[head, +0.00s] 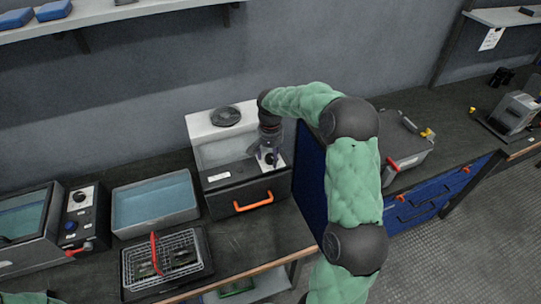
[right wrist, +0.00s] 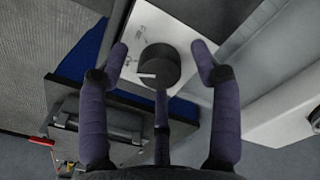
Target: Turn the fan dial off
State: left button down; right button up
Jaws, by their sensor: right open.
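The fan dial (right wrist: 160,65) is a round black knob with a white pointer mark, on a white panel in the right wrist view. The pointer lies toward the left of the knob in that view. My right gripper (right wrist: 158,52) is open, with two purple-grey fingers either side of the dial and a third below it. No finger clearly touches the knob. In the head view the right gripper (head: 268,155) is at the right front of the white fan unit (head: 207,131) and largely hides the dial. My left gripper is not in view.
The fan unit has a round black fan grille (head: 226,116) on top and an orange-handled drawer (head: 253,202) below. A water-filled tray (head: 155,203) and a wire rack (head: 163,262) are left. A grey toolbox (head: 408,150) stands right, beyond a blue panel (head: 311,180).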

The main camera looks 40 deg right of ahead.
aim_at(270, 156)
jog(key=shift+c, duration=0.3)
jog(key=c, duration=1.1)
jog(key=shift+r+n+p, duration=0.1)
jog(key=shift+n+p, duration=0.3)
jog(key=shift+p, duration=0.1)
jog(key=shift+n, duration=0.3)
jog(key=o, duration=1.2)
jog(key=shift+c, duration=0.2)
notch_tip(270, 156, up, 12)
